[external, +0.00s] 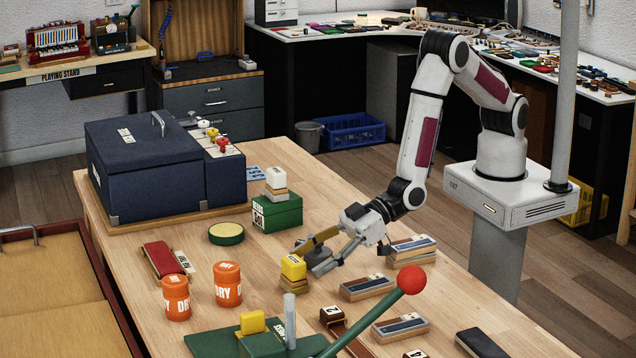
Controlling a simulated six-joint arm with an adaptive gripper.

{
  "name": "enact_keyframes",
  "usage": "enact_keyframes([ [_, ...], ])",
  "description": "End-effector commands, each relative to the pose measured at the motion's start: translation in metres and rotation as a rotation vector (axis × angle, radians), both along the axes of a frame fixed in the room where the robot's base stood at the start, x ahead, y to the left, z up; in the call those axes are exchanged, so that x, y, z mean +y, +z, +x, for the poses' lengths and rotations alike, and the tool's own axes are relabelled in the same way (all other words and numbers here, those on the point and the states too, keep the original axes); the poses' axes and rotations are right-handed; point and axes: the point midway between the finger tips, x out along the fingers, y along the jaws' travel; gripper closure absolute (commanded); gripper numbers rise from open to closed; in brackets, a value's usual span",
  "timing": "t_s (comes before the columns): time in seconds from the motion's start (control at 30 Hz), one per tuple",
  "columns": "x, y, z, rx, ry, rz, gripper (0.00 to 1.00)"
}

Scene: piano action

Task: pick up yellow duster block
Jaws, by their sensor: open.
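A small block with a yellow top and a wooden lower part (293,271) stands on the wooden table, near its middle. It looks like the yellow duster block. My gripper (313,258) is open, just right of this block, with its fingers pointing left towards it. The fingers look empty. I cannot tell from this one view whether a fingertip touches the block or how high the fingers are above the table. Another yellow block (252,322) sits on a dark green base (215,342) at the front.
A green box (277,213) with a white-topped block on it stands behind. Orange DRY jars (227,284) are to the left. Wooden blocks with dark tops (367,287) lie to the right. A green lever with a red knob (412,280) rises at the front right.

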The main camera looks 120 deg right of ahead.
Motion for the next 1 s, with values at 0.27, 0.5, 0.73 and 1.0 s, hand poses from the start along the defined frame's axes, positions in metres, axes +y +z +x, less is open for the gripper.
enact_keyframes([
  [0.27, 0.000, 0.000, 0.000, 0.000, 0.000, 0.000, 0.42],
  [0.5, 0.000, -0.002, 0.004, 0.000, 0.000, 0.000, 0.42],
  [0.73, 0.002, -0.008, 0.018, 0.001, 0.000, 0.000, 0.42],
  [1.0, 0.003, -0.015, 0.036, 0.001, 0.000, 0.000, 0.42],
])
